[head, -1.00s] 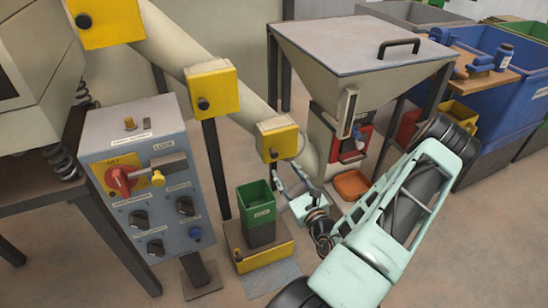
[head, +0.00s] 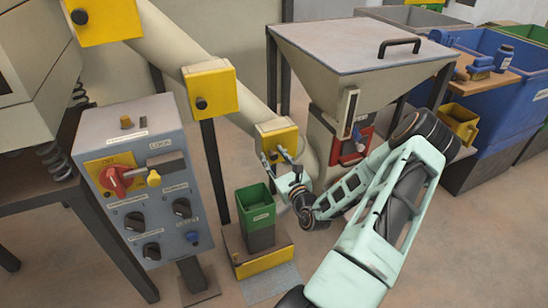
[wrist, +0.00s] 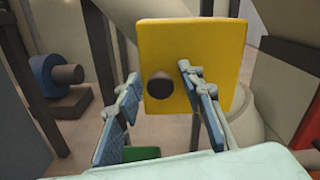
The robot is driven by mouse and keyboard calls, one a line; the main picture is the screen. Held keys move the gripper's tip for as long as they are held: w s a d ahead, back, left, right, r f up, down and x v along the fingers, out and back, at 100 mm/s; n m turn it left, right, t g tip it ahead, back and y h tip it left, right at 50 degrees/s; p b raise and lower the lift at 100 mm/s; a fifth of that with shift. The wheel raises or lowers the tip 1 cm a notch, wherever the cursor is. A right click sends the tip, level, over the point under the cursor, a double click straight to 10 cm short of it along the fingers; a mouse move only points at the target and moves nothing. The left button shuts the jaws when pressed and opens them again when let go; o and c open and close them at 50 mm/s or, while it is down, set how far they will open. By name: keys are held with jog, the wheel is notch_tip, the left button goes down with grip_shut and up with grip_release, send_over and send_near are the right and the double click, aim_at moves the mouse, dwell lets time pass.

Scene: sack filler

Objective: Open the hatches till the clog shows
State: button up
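Three yellow hatches with dark knobs sit along the slanting beige pipe (head: 165,45): the upper hatch (head: 108,22), the middle hatch (head: 213,85) and the lower hatch (head: 282,134). All three look closed, and no clog shows. My gripper (head: 277,157) is in front of the lower hatch. In the wrist view the lower hatch (wrist: 200,40) faces me, its dark round knob (wrist: 159,86) between my two spread blue-padded fingers (wrist: 158,75). The fingers are apart and empty; I cannot tell whether either touches the hatch.
A control box (head: 145,190) with a red switch and yellow padlock stands at the left. A green bin (head: 256,203) on a yellow stand is just below my gripper. The hopper (head: 350,60) is behind my arm. Blue containers (head: 500,100) stand at the right.

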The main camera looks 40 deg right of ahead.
grip_shut()
jog(key=shift+s+y, duration=0.15)
jog(key=shift+y, duration=0.15)
